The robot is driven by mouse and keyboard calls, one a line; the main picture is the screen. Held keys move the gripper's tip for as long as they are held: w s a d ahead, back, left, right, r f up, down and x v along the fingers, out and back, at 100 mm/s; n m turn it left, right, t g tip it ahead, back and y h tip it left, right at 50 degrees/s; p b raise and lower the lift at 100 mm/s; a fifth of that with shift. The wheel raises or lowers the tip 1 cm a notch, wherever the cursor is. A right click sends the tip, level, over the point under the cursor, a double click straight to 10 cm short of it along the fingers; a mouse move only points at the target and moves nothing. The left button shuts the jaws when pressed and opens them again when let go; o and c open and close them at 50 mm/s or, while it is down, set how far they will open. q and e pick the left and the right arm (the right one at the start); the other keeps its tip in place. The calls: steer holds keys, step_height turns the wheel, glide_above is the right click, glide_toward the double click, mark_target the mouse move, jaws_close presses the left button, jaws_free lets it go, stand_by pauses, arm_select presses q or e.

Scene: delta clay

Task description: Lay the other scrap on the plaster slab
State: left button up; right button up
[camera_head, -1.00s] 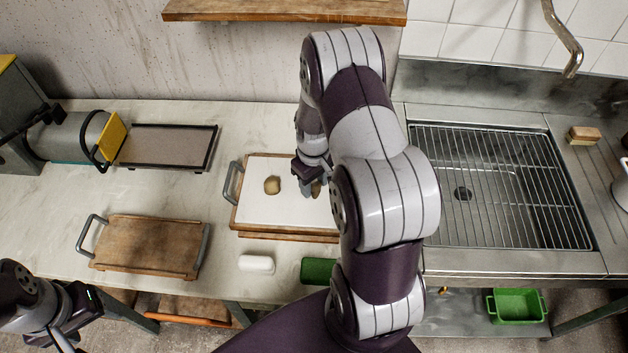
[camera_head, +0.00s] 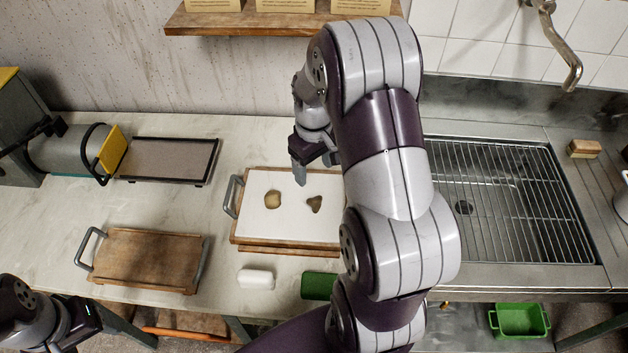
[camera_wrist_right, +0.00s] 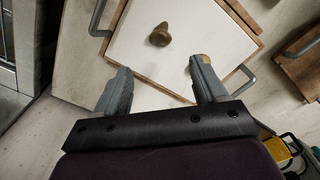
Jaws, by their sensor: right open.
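The plaster slab (camera_head: 288,226) is a white square on a wooden board with metal handles. Two brownish clay scraps lie flat on it, apart: a rounded scrap (camera_head: 272,199) on the left and a more triangular scrap (camera_head: 314,204) on the right. My right gripper (camera_head: 315,169) is open and empty above the slab's back part, clear of both scraps. In the right wrist view its fingers (camera_wrist_right: 160,67) are spread, with one scrap (camera_wrist_right: 160,35) beyond them and the other (camera_wrist_right: 204,58) partly behind a finger. My left arm shows at bottom left; its fingertips are not clear.
A wooden board with handles (camera_head: 145,259) lies left of the slab, and a dark-framed tray (camera_head: 170,159) behind it. A white block (camera_head: 256,279) and a green block (camera_head: 319,286) lie in front. The gridded sink (camera_head: 505,200) is at right.

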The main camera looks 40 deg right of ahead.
steer(key=s+a+r, duration=0.1)
steer(key=s+a, duration=0.3)
steer(key=a, duration=0.3)
steer(key=s+a+r+t, duration=0.1)
steer(key=s+a, duration=0.3)
steer(key=a, duration=0.3)
steer(key=shift+s+r+m, duration=0.25)
steer(key=shift+m, duration=0.05)
